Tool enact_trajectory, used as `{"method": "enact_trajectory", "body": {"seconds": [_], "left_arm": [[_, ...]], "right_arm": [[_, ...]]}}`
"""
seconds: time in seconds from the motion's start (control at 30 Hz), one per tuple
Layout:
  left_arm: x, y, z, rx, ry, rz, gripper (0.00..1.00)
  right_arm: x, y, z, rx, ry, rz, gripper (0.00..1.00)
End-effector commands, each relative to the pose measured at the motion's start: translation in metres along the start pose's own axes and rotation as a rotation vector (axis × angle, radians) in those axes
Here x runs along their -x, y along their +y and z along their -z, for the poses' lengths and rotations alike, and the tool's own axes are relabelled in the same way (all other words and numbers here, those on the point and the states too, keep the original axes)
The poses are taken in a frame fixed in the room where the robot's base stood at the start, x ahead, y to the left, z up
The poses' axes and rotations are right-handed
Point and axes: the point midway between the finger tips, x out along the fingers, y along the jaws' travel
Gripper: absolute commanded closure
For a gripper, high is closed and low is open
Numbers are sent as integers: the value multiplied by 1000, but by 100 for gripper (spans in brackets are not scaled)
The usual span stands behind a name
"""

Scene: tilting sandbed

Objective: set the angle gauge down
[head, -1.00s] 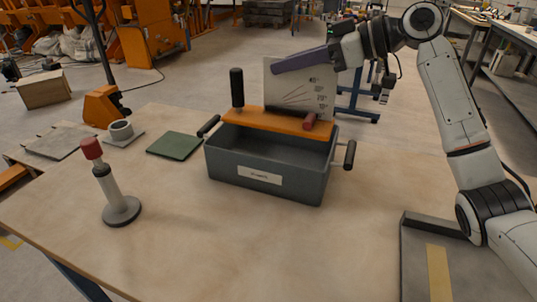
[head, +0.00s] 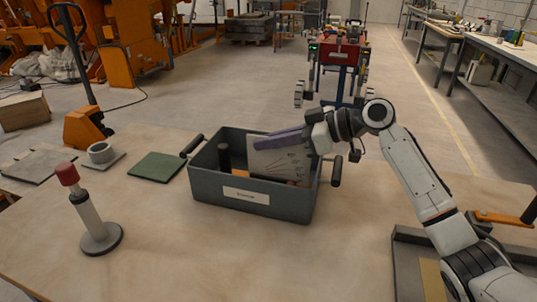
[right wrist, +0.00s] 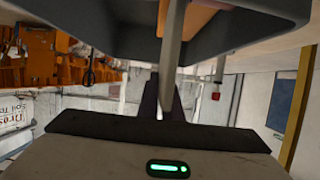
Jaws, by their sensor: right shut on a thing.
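The angle gauge is a pale plate (head: 283,160) with dark lines and a purple bar along its top edge. It stands roughly upright and tilted in the opening of the grey bin (head: 252,208). My right gripper (head: 316,133) is shut on the gauge at its right end, near the bin's right back corner. In the right wrist view the plate (right wrist: 172,50) shows nearly edge-on. A little orange (head: 300,183) and a dark post (head: 224,157) show inside the bin. Whether the gauge touches anything below is hidden. My left gripper is out of view.
The bin has black side handles. A red-topped post (head: 88,210), a green pad (head: 158,166) and a grey ring (head: 101,152) on a plate stand to its left. A grey tray (head: 408,262) and an orange bar (head: 503,218) lie at the right. Table front is clear.

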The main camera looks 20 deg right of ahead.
Motion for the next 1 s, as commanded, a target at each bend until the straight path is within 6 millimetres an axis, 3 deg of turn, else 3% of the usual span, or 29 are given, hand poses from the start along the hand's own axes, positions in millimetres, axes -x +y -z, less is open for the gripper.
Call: {"method": "enact_trajectory", "body": {"seconds": [0.2, 0.53, 0.67, 1.0], "left_arm": [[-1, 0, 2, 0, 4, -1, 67], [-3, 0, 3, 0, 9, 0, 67], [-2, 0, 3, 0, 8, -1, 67], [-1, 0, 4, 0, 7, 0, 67]], "right_arm": [[-12, 0, -28, -4, 2, 1, 100], [-13, 0, -32, 0, 2, 0, 100], [-14, 0, -33, -1, -1, 0, 76], [-12, 0, -30, -1, -1, 0, 76]]}}
